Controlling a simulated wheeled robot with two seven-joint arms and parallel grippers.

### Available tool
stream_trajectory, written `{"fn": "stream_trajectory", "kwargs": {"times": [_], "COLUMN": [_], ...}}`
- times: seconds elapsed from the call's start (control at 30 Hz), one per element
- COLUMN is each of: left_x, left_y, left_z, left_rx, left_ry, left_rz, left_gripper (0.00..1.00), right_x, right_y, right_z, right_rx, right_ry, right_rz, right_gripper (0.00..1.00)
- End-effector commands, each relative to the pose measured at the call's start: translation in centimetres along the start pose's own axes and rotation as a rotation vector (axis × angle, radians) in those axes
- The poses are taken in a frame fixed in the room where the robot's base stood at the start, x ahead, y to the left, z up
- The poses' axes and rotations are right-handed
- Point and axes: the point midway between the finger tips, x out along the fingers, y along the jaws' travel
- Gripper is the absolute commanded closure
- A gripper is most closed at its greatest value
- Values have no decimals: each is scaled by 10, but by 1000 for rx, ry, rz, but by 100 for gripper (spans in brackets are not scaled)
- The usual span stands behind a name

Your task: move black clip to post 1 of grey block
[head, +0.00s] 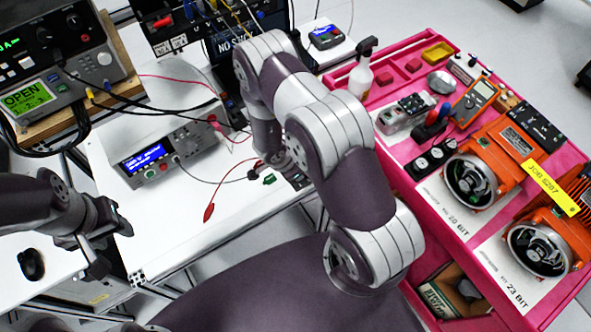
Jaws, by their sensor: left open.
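A small dark clip-like end (253,173) of a thin lead lies on the white table, just left of my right gripper; it is too small to tell for sure that it is the black clip. A red clip (209,212) lies on the table further left, on a red lead. A grey block (400,115) with dark parts on top sits on the pink cart; its post numbers are not readable. My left gripper (96,263) is open and empty over the left table edge. My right gripper (290,165) is low over the table, mostly hidden by its own arm.
A blue-screen meter (165,152) stands on the white table (150,220), with leads running from it. The front table area is clear.

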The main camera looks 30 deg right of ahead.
Motion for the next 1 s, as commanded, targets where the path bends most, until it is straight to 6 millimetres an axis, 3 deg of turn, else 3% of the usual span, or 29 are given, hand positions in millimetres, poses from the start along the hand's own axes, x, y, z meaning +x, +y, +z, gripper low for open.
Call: {"fn": "stream_trajectory", "kwargs": {"times": [1.0], "left_x": [-3], "left_y": [0], "left_z": [0], "left_rx": [0], "left_ry": [0], "left_rz": [0], "left_gripper": [54], "right_x": [2], "right_y": [-1], "right_z": [2], "right_rx": [0], "right_ry": [0], "right_rz": [0], "right_gripper": [100]}}
